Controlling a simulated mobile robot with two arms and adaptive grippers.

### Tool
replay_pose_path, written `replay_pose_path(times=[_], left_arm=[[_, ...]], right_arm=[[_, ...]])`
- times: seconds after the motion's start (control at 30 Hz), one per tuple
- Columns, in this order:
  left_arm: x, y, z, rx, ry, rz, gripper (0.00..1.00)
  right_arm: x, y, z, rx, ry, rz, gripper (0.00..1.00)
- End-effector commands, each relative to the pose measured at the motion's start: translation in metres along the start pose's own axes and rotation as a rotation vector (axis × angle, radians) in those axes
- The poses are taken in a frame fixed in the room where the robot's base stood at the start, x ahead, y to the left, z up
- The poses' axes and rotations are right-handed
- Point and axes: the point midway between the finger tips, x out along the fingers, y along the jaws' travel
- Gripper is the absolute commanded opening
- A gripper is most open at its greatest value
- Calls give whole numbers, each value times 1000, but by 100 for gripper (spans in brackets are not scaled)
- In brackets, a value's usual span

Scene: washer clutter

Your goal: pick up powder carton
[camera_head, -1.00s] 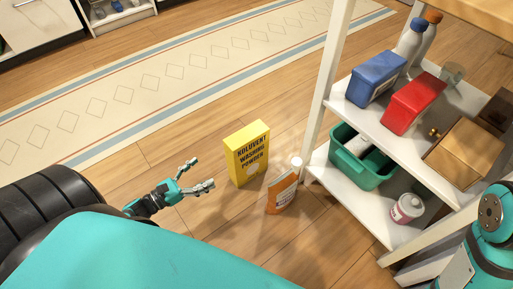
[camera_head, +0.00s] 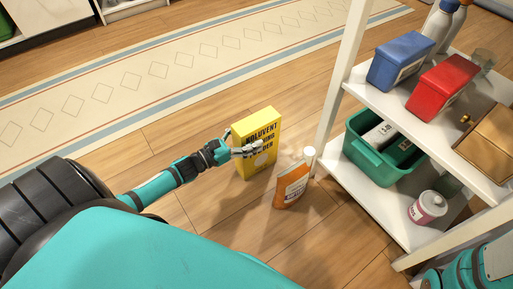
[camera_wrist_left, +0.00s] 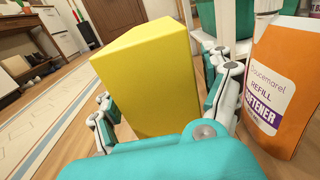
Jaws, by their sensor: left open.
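The yellow washing powder carton (camera_head: 259,160) stands upright on the wooden floor, left of the shelf. My left gripper (camera_head: 243,146) is at the carton's left side in the head view, one finger across its printed front. In the left wrist view the carton (camera_wrist_left: 153,80) fills the middle, between the open fingers of my left gripper (camera_wrist_left: 165,110). Whether the fingers touch it I cannot tell. My right gripper is out of view; only part of my right arm shows at the lower right.
An orange refill pouch (camera_head: 291,186) stands close to the carton's right; it also shows in the left wrist view (camera_wrist_left: 285,85). A white shelf (camera_head: 383,208) holds a green bin (camera_head: 366,160), a blue box (camera_head: 398,66) and a red box (camera_head: 440,86). Open floor lies left of the carton.

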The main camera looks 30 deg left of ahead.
Motion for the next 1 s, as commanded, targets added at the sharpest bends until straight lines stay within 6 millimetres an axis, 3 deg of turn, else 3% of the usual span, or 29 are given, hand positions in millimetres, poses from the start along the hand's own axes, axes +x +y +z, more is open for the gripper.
replay_pose_path(times=[0.13, 0.4, 1.0], left_arm=[[16, 0, -2, 1, -1, 0, 83], [18, 0, 0, -1, 1, 1, 81], [18, 0, 3, 1, -8, -1, 5]], right_arm=[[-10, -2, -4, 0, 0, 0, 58], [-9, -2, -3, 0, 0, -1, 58], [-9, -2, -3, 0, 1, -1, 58]])
